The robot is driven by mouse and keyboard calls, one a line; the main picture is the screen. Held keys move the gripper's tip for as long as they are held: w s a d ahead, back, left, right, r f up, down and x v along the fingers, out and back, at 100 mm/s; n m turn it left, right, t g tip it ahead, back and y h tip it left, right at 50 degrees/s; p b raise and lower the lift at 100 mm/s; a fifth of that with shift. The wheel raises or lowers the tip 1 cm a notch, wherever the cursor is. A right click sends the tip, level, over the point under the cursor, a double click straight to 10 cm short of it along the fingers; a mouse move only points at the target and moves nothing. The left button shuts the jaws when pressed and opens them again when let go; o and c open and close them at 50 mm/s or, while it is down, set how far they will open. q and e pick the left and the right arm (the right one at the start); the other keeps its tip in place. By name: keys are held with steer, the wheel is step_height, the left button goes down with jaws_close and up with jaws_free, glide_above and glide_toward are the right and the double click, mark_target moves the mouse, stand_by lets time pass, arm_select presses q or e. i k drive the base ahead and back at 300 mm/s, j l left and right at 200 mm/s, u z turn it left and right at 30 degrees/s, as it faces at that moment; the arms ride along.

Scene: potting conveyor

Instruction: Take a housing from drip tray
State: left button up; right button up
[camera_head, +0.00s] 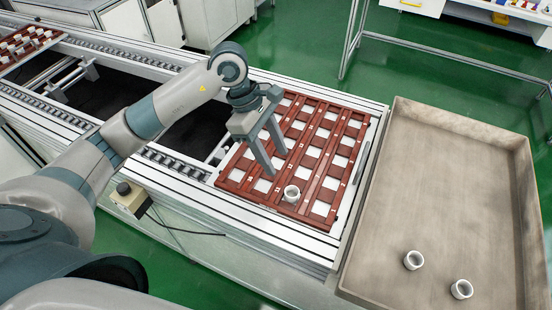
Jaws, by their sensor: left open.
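Two white ring-shaped housings lie in the large beige drip tray (440,190) at the right: one housing (413,260) near the tray's lower middle, and another housing (461,289) closer to its front. A third housing (291,193) sits on the red-brown slotted pallet (237,174) on the conveyor, near its front right corner. My left gripper (276,167) is open and empty, with its fingers pointing down over the middle of the pallet, behind and left of that third housing. My right gripper does not show.
The conveyor (178,168) runs from the upper left to the pallet. Another red-brown pallet (27,43) stands at its far left end. A small control box (131,197) with a button sits on the conveyor's near side. The drip tray has raised walls, and its back half is clear.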

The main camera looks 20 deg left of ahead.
mark_target(414, 260)
steer(key=z, duration=0.8)
